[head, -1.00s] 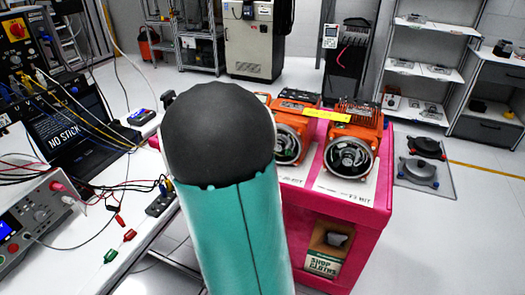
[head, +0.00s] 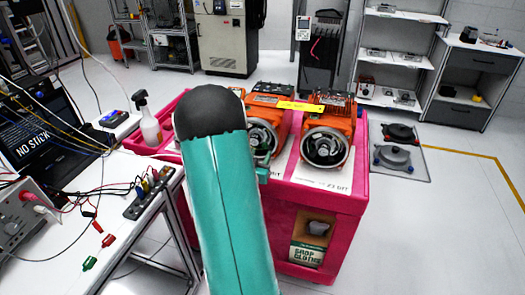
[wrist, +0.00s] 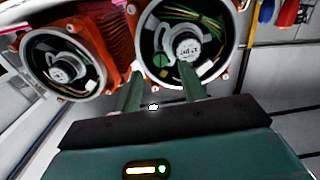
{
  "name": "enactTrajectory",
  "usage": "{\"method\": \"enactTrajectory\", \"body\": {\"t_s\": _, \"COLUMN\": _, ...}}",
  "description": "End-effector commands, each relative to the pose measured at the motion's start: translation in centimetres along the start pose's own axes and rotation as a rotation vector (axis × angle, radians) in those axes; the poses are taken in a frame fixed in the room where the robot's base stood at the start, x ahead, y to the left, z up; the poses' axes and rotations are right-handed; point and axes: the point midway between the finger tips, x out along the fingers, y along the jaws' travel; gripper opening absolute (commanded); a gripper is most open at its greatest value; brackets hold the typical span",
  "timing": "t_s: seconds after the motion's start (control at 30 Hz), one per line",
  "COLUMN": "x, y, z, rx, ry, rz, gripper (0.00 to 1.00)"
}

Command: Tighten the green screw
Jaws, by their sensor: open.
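Two orange servo housings stand on a pink cart, one at the left (head: 260,135) and one at the right (head: 327,140). Green and yellow wires and a green patch (wrist: 160,62) show inside the larger one; I cannot make out a green screw for certain. My gripper (wrist: 161,76) is open and empty, its two dark green fingers pointing at the lower part of that larger housing.
The pink cart (head: 335,207) has a lower opening with shop cloths (head: 307,254). A spray bottle (head: 147,121) stands at its left. A white bench (head: 130,228) with wires and instruments is at the left. Floor at the right is clear.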

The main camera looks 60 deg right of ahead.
Motion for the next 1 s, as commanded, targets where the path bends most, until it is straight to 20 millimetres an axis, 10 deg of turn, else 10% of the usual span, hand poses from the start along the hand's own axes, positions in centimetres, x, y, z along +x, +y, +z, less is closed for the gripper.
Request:
{"method": "enactTrajectory", "body": {"t_s": 0.57, "x": 3.7, "y": 0.0, "z": 0.0, "rx": 0.000, "ry": 0.000, "rz": -0.001, "gripper": 0.41}}
{"method": "enactTrajectory", "body": {"t_s": 0.8, "x": 3.7, "y": 0.0, "z": 0.0, "rx": 0.000, "ry": 0.000, "rz": -0.001, "gripper": 0.00}}
{"method": "enactTrajectory", "body": {"t_s": 1.0, "x": 3.7, "y": 0.0, "z": 0.0, "rx": 0.006, "ry": -0.001, "rz": -0.001, "gripper": 0.00}}
